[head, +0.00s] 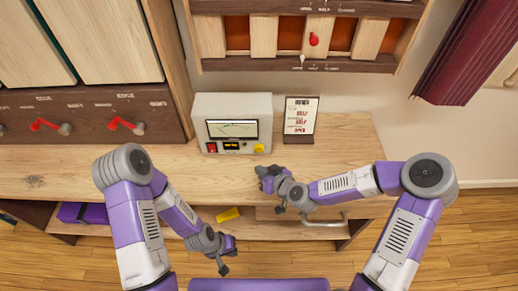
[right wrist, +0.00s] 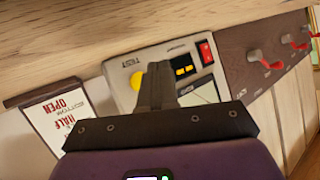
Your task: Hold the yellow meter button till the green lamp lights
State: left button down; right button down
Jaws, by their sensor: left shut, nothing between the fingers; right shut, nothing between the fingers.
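The cream meter box (head: 262,103) stands on the wooden desk, with a dial screen (head: 232,129) on its front. Its round yellow button (head: 259,148) is at the lower right of that front. I cannot make out a lit green lamp on the box. My right gripper (head: 262,174) is shut and empty, in front of the button and apart from it in the head view. In the right wrist view, its closed fingers (right wrist: 157,75) cover part of the meter front, and the yellow button (right wrist: 137,81) shows just left of them. My left gripper (head: 225,266) is shut and empty, low before the desk.
A sign (head: 300,117) in a dark frame stands right of the meter. A panel with red levers (head: 126,124) is at left. A shelf unit (head: 290,62) hangs above. A yellow item (head: 228,214) lies below the desk top. The desk's right end is clear.

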aim_at(259, 149)
jog(key=shift+w, duration=2.35)
jog(key=shift+w, duration=0.15)
jog(key=shift+w+b, duration=0.3)
jog(key=shift+b, duration=0.1)
jog(key=shift+w, duration=0.55)
dwell(1.5)
jog(key=shift+s, duration=0.15)
dwell(2.0)
jog(key=shift+s+b, duration=0.4)
jog(key=shift+s, duration=0.4)
jog(key=shift+s, duration=0.1)
